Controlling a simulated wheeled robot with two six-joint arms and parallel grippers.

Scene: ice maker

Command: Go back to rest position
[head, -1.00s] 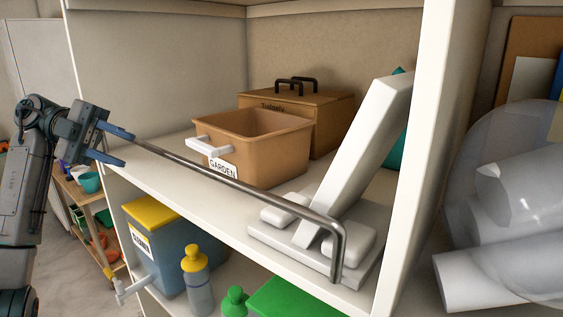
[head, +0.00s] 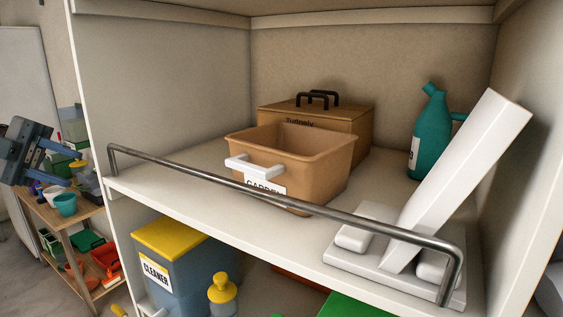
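My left gripper (head: 62,170) is at the left edge of the head view. Its blue fingers are apart with nothing between them, and it is clear of the shelf and its rail. My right gripper is not in view. No ice maker is recognisable in this view.
A shelf (head: 215,195) with a metal front rail (head: 270,194) holds a brown GARDEN bin (head: 320,165), a lidded brown box (head: 345,115), a teal bottle (head: 430,140) and a white slanted stand (head: 450,185). Below are a CLEANER bin (head: 205,270) and a yellow-capped bottle (head: 222,290). A wooden rack (head: 58,213) stands at left.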

